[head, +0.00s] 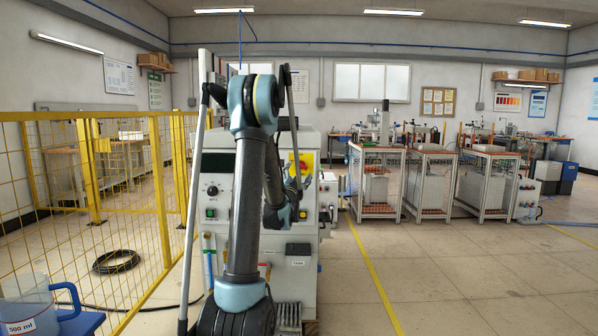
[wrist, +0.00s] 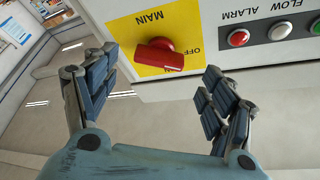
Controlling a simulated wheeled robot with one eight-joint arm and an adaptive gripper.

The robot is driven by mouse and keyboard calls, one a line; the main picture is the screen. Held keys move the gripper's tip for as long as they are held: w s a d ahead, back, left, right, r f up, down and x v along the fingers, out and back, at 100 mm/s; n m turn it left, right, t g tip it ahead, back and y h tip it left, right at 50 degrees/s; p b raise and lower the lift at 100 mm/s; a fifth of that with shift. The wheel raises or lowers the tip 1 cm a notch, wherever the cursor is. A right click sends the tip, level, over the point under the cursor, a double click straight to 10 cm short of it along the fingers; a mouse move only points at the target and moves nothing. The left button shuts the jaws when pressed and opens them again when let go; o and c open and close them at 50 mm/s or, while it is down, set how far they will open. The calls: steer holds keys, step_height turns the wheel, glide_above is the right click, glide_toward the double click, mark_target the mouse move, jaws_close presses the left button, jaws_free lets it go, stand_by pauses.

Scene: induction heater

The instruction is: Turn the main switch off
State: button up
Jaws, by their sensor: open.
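The main switch is a red rotary knob (wrist: 160,54) on a yellow plate (wrist: 128,38) marked MAIN and OFF, at the top middle of the wrist view. The picture there is tilted, so the lettering is upside down. In the head view the yellow plate (head: 304,163) shows on the machine's front, partly hidden by my arm. My gripper (wrist: 152,88) is open, with its fingers spread to either side of the knob and below it in the picture. No finger is seen touching the knob.
Red ALARM (wrist: 238,38) and white FLOW (wrist: 279,32) indicators sit right of the switch. The grey heater cabinet (head: 303,255) stands ahead. A yellow mesh fence (head: 145,200) is on the left, with a measuring jug (head: 28,308) at the near corner. Open floor lies right.

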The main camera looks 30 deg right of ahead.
mark_target(300, 167)
steer(key=shift+x, duration=2.65)
steer(key=c, duration=1)
